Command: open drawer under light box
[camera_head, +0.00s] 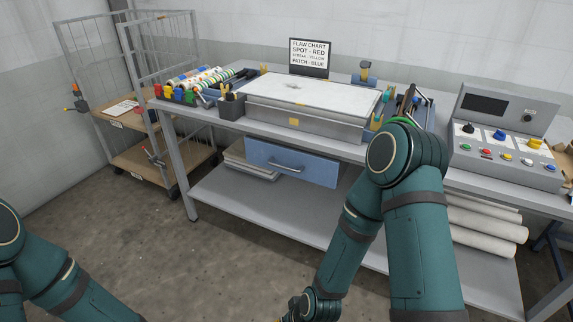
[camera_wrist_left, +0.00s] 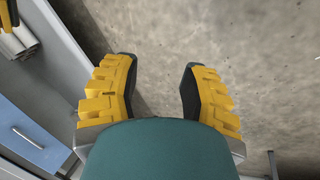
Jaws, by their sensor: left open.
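The drawer (camera_head: 292,161) is a blue front with a silver handle (camera_head: 287,167), hung under the bench top below the light box (camera_head: 310,98). It looks shut. The drawer front (camera_wrist_left: 30,135) and handle (camera_wrist_left: 27,138) also show at the left of the left wrist view. My left gripper (camera_wrist_left: 155,66) is open and empty, its yellow fingers apart above bare floor, clear of the drawer. In the head view it is out of frame. A yellow and dark piece at the top left of the wrist view appears to be part of my right gripper; its jaws cannot be made out.
The lower shelf (camera_head: 270,205) holds a stack of trays (camera_head: 250,165) left of the drawer and white rolls (camera_head: 485,225) at the right. A control box (camera_head: 505,140) stands on the bench. A wire cart (camera_head: 150,110) stands at the left. The floor (camera_head: 150,255) before the bench is clear.

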